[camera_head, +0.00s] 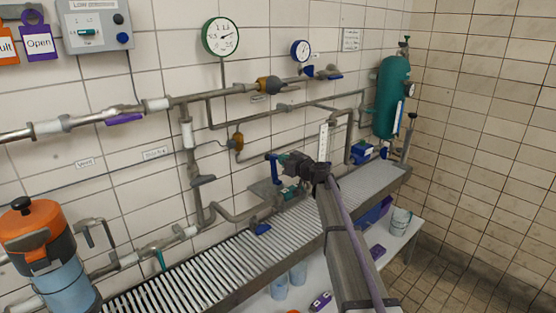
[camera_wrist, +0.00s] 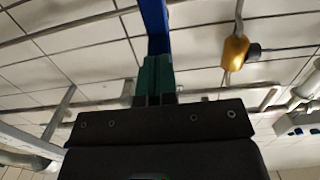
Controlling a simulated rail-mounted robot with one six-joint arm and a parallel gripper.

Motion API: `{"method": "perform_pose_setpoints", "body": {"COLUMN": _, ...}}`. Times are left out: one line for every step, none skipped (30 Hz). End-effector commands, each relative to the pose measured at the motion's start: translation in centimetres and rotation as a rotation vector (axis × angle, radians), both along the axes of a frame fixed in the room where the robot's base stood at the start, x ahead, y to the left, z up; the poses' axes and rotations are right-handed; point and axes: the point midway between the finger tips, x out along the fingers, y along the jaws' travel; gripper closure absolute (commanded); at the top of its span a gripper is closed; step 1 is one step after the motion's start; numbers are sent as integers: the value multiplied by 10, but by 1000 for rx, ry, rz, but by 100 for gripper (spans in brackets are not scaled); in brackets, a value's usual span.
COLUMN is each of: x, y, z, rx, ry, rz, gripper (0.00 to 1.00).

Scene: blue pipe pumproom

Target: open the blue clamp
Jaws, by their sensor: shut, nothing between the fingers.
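A blue clamp-like piece (camera_head: 272,168) shows in the head view just left of my gripper, in front of the pipes on the tiled wall. In the wrist view a blue bar (camera_wrist: 154,20) runs up from just beyond my fingertips; it looks like the same piece. My gripper (camera_wrist: 155,75) has green fingers, close together with nothing between them. In the head view my gripper (camera_head: 283,160) is small and dark, at the end of my arm. I cannot tell whether the fingers touch the blue piece.
Pipes with a yellow-brown valve body (camera_head: 270,85) run along the wall above. It may be the yellow part in the wrist view (camera_wrist: 235,52). A grated shelf (camera_head: 215,265) lies below. A green cylinder (camera_head: 389,97) stands at the right and an orange-topped container (camera_head: 38,235) at the left.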

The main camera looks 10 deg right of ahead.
Motion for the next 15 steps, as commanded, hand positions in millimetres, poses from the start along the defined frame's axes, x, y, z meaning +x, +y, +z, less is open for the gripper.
{"method": "perform_pose_setpoints", "body": {"x": 2, "y": 1, "z": 0, "rx": 0, "ry": 0, "rz": 0, "gripper": 100}}
{"method": "perform_pose_setpoints", "body": {"x": 2, "y": 1, "z": 0, "rx": 0, "ry": 0, "rz": 0, "gripper": 100}}
{"method": "perform_pose_setpoints", "body": {"x": 3, "y": 2, "z": 1, "rx": 1, "ry": -1, "rz": 0, "gripper": 100}}
{"method": "perform_pose_setpoints", "body": {"x": 3, "y": 2, "z": 1, "rx": 1, "ry": -1, "rz": 0, "gripper": 100}}
{"method": "perform_pose_setpoints", "body": {"x": 4, "y": 3, "z": 1, "rx": 1, "ry": -1, "rz": 0, "gripper": 100}}
{"method": "perform_pose_setpoints", "body": {"x": 4, "y": 3, "z": 1, "rx": 1, "ry": -1, "rz": 0, "gripper": 100}}
{"method": "perform_pose_setpoints", "body": {"x": 4, "y": 3, "z": 1, "rx": 1, "ry": -1, "rz": 0, "gripper": 100}}
{"method": "perform_pose_setpoints", "body": {"x": 4, "y": 3, "z": 1, "rx": 1, "ry": -1, "rz": 0, "gripper": 100}}
{"method": "perform_pose_setpoints", "body": {"x": 4, "y": 3, "z": 1, "rx": 1, "ry": -1, "rz": 0, "gripper": 100}}
{"method": "perform_pose_setpoints", "body": {"x": 4, "y": 3, "z": 1, "rx": 1, "ry": -1, "rz": 0, "gripper": 100}}
{"method": "perform_pose_setpoints", "body": {"x": 4, "y": 3, "z": 1, "rx": 1, "ry": -1, "rz": 0, "gripper": 100}}
{"method": "perform_pose_setpoints", "body": {"x": 4, "y": 4, "z": 1, "rx": 1, "ry": -1, "rz": 0, "gripper": 100}}
{"method": "perform_pose_setpoints", "body": {"x": 4, "y": 4, "z": 1, "rx": 1, "ry": -1, "rz": 0, "gripper": 100}}
{"method": "perform_pose_setpoints", "body": {"x": 4, "y": 4, "z": 1, "rx": 1, "ry": -2, "rz": 0, "gripper": 100}}
{"method": "perform_pose_setpoints", "body": {"x": 4, "y": 4, "z": 1, "rx": 1, "ry": -2, "rz": 0, "gripper": 100}}
